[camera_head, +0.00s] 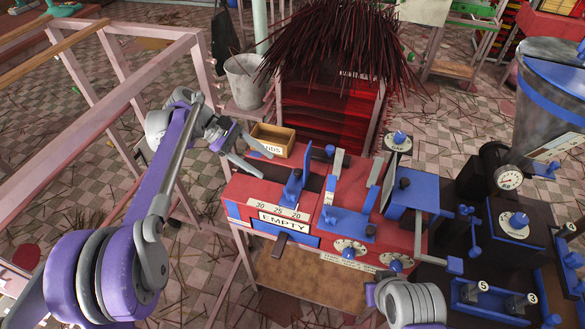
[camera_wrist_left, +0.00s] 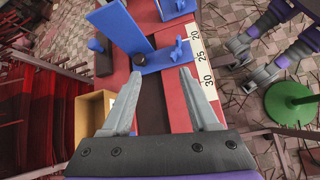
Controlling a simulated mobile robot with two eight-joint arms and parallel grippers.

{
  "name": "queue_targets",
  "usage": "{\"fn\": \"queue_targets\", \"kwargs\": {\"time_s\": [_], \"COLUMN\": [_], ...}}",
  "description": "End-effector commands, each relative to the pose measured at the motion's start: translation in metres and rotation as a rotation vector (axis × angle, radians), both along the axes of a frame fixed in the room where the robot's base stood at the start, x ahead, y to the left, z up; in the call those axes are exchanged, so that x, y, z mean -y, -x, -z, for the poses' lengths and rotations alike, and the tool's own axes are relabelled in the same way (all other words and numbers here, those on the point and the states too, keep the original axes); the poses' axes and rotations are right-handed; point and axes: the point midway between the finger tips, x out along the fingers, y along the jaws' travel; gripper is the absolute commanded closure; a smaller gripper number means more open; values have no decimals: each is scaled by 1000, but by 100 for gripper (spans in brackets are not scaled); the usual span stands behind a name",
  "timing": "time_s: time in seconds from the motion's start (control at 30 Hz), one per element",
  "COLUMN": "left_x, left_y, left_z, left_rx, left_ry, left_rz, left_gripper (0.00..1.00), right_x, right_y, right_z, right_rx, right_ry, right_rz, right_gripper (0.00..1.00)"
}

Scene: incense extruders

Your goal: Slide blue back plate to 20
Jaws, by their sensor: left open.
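The blue back plate (camera_head: 296,188) stands upright on the red machine's top, behind the number strip (camera_head: 278,211) marked 30, 25 and 20. In the left wrist view, the tall blue plate (camera_wrist_left: 119,27) joins a low blue base with a small blue knob (camera_wrist_left: 180,50). The base's end lies close to the 25 mark on the strip (camera_wrist_left: 201,57). My left gripper (camera_head: 267,166) is open and empty, left of the plate on the 30 side. In the wrist view, its fingertips (camera_wrist_left: 160,76) point at the base and appear apart from it.
A small wooden box (camera_head: 272,140) sits at the machine's back left, close to my left gripper; it also shows in the wrist view (camera_wrist_left: 92,116). Blue parts and dials (camera_head: 349,247) fill the machine's right side. The channel on the 30 side is clear.

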Motion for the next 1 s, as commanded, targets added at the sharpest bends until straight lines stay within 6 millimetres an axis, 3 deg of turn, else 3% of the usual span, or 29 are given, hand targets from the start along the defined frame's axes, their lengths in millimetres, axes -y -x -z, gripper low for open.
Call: {"fn": "queue_targets", "kwargs": {"time_s": [0.2,0.4,0.67,1.0], "left_x": [-3,-8,0,54], "left_y": [-41,-56,-56,-38], "left_z": [12,20,25,49], "left_rx": [-200,-320,-355,-353], "left_ry": [148,228,250,248], "left_rz": [-47,-57,-55,-54], "left_gripper": [40,40,40,40], "right_x": [0,0,0,0], "right_y": [0,1,1,1], "right_z": [4,5,6,8], "right_rx": [-1,-2,-2,-3], "right_ry": [0,0,0,0], "right_rz": [0,0,0,0], "right_gripper": [100,100,100,100]}}
